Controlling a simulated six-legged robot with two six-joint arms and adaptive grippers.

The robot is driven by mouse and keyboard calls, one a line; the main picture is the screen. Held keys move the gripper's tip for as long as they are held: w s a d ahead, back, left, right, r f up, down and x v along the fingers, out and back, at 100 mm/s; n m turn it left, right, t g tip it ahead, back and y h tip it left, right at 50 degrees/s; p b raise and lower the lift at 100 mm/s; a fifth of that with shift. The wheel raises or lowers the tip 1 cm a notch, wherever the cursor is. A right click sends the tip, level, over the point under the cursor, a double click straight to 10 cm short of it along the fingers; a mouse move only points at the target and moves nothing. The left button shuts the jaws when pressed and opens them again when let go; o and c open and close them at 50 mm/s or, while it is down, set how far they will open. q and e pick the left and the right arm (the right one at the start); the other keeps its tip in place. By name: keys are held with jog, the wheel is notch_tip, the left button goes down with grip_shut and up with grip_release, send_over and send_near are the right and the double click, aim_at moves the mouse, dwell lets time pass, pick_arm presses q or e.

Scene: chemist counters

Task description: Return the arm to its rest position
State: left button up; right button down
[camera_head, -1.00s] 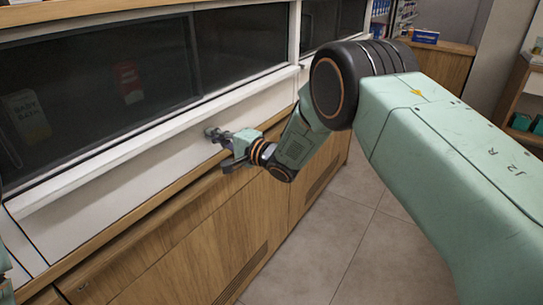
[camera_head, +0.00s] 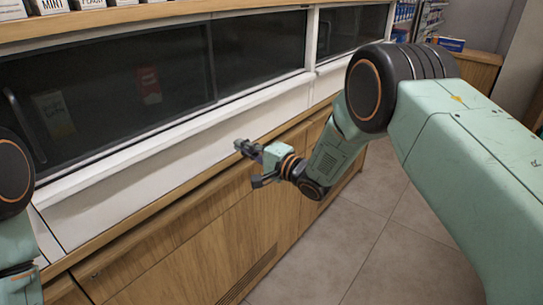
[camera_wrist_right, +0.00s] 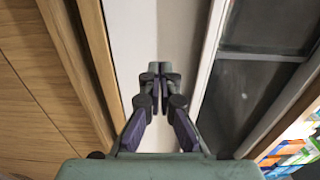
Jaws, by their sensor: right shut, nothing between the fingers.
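My right arm, pale green with black joints, comes in from the right in the head view. Its gripper (camera_head: 244,149) is shut and empty. It is in front of the counter's white panel (camera_head: 180,148), near the wooden edge below it. The right wrist view shows the fingertips (camera_wrist_right: 157,72) together, over the white panel strip. Part of my left arm shows at the left edge of the head view; its gripper is out of the frame.
Dark sliding glass doors (camera_head: 110,95) run along the counter, with wooden cabinet fronts (camera_head: 200,245) below. Small boxes (camera_head: 48,6) stand on the top shelf. Tiled floor (camera_head: 325,245) is open to the right of the counter. A blue box (camera_head: 447,43) sits on a farther wooden counter.

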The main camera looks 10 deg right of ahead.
jog(key=v, duration=0.7)
jog(key=s+d+f+n+g+h, duration=0.3)
jog(key=s+f+n+h, duration=0.1)
jog(key=s+f, duration=0.4)
jog(key=s+d+f+n+g+h, duration=0.2)
jog(key=s+d+f+n+h, duration=0.3)
jog(key=f, duration=0.6)
jog(key=s+f+g, duration=0.3)
jog(key=s, duration=0.8)
jog(key=s+d+f+g+h+b, duration=0.1)
jog(key=s+f+g, duration=0.2)
jog(key=s, duration=0.8)
jog(key=s+f+n+g+h, duration=0.1)
jog(key=s+f+g, duration=0.1)
jog(key=s, duration=0.9)
jog(key=shift+s+d+f+g+b, duration=0.2)
jog(key=shift+f+g+b, duration=0.2)
jog(key=shift+g, duration=0.2)
